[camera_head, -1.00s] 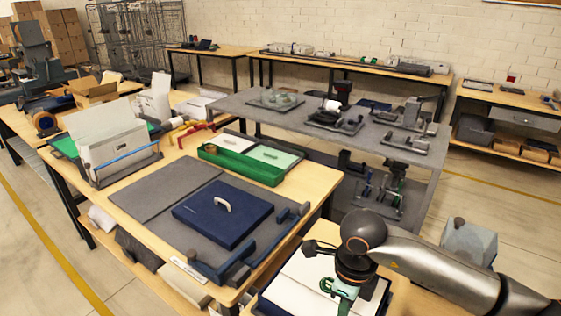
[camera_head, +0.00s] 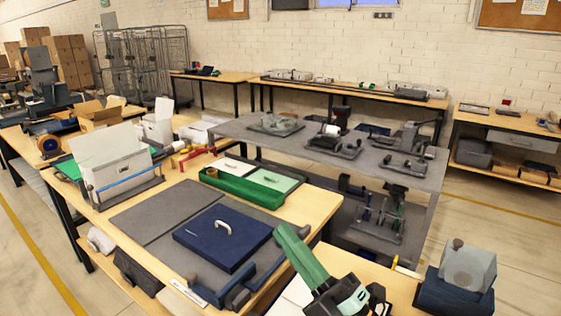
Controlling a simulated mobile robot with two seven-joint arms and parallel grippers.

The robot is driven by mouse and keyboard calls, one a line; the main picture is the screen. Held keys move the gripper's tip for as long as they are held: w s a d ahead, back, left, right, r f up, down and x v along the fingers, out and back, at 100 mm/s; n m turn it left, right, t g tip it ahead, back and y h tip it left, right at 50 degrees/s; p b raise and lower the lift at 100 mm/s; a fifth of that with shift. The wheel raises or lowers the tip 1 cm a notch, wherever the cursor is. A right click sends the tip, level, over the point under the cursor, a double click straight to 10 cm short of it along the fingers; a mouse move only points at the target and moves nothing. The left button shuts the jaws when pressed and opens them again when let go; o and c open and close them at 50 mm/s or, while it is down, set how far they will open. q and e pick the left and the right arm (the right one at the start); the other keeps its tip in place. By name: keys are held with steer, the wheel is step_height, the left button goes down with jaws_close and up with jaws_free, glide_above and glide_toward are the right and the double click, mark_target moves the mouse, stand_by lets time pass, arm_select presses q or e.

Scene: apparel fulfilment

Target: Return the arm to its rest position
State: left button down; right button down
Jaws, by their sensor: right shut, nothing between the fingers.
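My right gripper (camera_head: 290,242) shows at the bottom centre of the head view, near the camera. Its green fingers are shut and empty and point up and to the left. Its dark and pale green body (camera_head: 350,302) is cut by the bottom edge. It overlaps the right front corner of the wooden table (camera_head: 324,207) and a white sheet in the picture; I cannot tell its height above them. My left gripper is not in view.
A dark blue box lid (camera_head: 198,241) with a pale handle lies on a grey mat (camera_head: 143,216). A green tray (camera_head: 243,191) sits behind it. A grey block on a blue base (camera_head: 452,293) stands at right. A grey table (camera_head: 215,131) with several fixtures stands beyond.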

steer(key=w+d+f+m+g+h, duration=0.2)
steer(key=d+f+m+h, duration=1.3)
steer(key=f+m+h, duration=0.15)
steer(key=s+d+f+m+g, duration=0.2)
steer(key=s+f+g, duration=0.4)
steer(key=s+f, duration=0.4)
steer(key=s+d+f+m+g, duration=0.3)
steer(key=s+f+g, duration=0.35)
steer(key=s, duration=0.55)
steer(key=w+a+f+t+y, duration=0.1)
steer(key=w+a+f+t, duration=0.1)
steer(key=f, duration=0.4)
steer(key=w+a+f+t+y, duration=0.1)
steer(key=w+a+f+t, duration=0.1)
steer(key=w+f+t, duration=0.1)
steer(key=shift+a+f+t, duration=0.3)
steer(key=shift+f+t, duration=0.15)
steer(key=shift+f, duration=0.95)
steer(key=shift+n+y, duration=0.25)
